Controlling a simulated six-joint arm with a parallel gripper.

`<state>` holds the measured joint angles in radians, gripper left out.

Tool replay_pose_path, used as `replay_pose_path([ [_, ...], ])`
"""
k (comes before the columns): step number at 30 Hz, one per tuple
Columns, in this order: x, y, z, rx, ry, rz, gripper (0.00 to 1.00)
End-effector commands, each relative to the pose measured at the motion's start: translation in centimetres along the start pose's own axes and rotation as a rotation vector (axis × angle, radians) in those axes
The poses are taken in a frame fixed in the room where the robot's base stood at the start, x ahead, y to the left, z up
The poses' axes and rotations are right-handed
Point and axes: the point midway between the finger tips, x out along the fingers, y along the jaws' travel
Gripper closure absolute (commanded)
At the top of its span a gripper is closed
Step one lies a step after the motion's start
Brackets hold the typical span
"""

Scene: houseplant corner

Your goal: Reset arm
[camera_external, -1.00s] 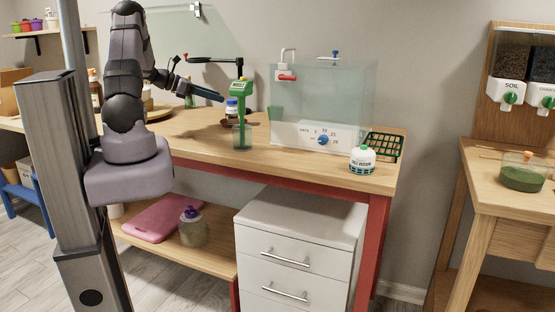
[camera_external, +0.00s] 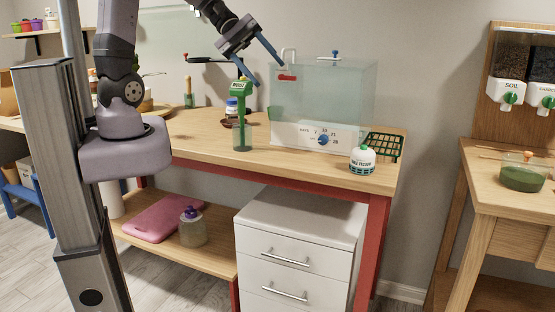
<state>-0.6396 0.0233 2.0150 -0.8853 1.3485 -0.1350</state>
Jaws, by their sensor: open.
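My gripper (camera_external: 265,64) is raised above the back of the wooden workbench (camera_external: 205,132). Its two long blue fingers are apart, with nothing seen between them. They point down and to the right. One fingertip is near the upper left of the clear tank in the picture; whether it touches cannot be told. The green-topped moisture tool (camera_external: 240,88) stands upright in a clear green-tinted cup (camera_external: 242,136) below the gripper, apart from it.
The clear tank (camera_external: 335,85) with a dial base stands at the back. A black arm-like stand (camera_external: 208,60) and a small jar (camera_external: 231,108) are behind the cup. The bench's front middle is clear.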

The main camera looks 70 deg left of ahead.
Motion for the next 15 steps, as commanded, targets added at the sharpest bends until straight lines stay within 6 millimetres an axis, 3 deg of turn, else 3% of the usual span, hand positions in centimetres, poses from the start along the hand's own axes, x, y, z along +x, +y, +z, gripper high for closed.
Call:
replay_pose_path([
  [1,2.0,-2.2,0.4,0.036,0.005,-0.086,0.44],
  [6,6.4,-9.9,1.9,0.238,0.025,-0.384,0.44],
  [12,8.8,-18.1,2.6,0.616,0.033,-0.706,0.44],
  [15,9.2,-20.3,2.4,0.794,0.028,-0.805,0.44],
])
